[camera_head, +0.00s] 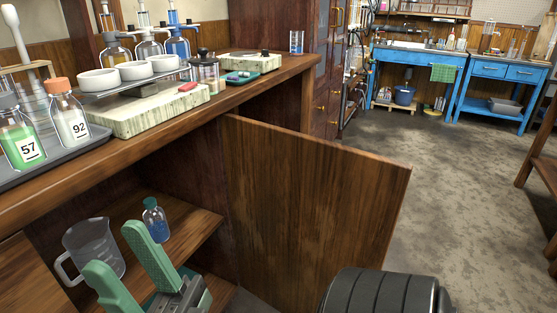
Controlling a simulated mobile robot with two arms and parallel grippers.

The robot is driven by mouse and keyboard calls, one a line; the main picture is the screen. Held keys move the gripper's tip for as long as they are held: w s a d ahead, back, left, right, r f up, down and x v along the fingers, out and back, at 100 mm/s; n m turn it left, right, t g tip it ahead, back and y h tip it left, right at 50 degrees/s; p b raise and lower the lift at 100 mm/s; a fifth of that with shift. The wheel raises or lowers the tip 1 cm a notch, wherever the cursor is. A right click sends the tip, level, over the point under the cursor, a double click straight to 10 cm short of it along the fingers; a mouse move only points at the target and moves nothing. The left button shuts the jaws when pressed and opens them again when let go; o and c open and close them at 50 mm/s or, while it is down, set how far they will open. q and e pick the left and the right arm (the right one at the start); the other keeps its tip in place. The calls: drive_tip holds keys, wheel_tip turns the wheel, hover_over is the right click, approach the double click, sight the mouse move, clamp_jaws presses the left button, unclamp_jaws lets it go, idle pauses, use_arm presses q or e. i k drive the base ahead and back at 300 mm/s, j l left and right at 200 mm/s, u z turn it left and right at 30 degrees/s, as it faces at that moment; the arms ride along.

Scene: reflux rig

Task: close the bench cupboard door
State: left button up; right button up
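The bench cupboard door (310,200) is a brown wooden panel. It stands open, swung out from the bench front, with its free edge towards the right. The cupboard opening is to its left, showing an inner shelf (195,225). My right gripper (113,252) has green fingers spread apart with nothing between them. It is at the lower left, in front of the cupboard opening, left of the door and apart from it. The door's lower part is cut off by the frame and partly hidden by my dark arm part. My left gripper is not in view.
A clear beaker (92,248) and a small blue bottle (155,220) stand in the cupboard near my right gripper. The bench top (120,150) above holds bottles, bowls and stone slabs. Open floor (455,200) lies right of the door, with blue tables beyond.

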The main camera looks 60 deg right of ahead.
sight(305, 210)
drive_tip(key=l+u, duration=0.1)
drive_tip(key=u, duration=0.3)
drive_tip(key=k+u, duration=0.15)
drive_tip(key=u, duration=0.3)
drive_tip(key=k+l+u, duration=0.1)
drive_tip(key=u, duration=0.7)
drive_tip(key=k+u, duration=0.7)
drive_tip(key=k, duration=0.2)
drive_tip(key=k+j+u, duration=0.2)
drive_tip(key=k+u, duration=0.15)
drive_tip(key=k+l, duration=0.1)
drive_tip(key=k, duration=0.9)
drive_tip(key=z, duration=0.4)
drive_tip(key=k+z, duration=0.1)
drive_tip(key=z, duration=0.3)
drive_tip(key=l+z, duration=0.1)
drive_tip(key=z, duration=0.3)
drive_tip(key=k+l+z, duration=0.1)
drive_tip(key=z, duration=0.75)
drive_tip(key=k+l, duration=0.15)
drive_tip(key=l, duration=0.2)
drive_tip(key=k+l+u, duration=0.1)
drive_tip(key=l, duration=0.25)
drive_tip(key=k, duration=0.05)
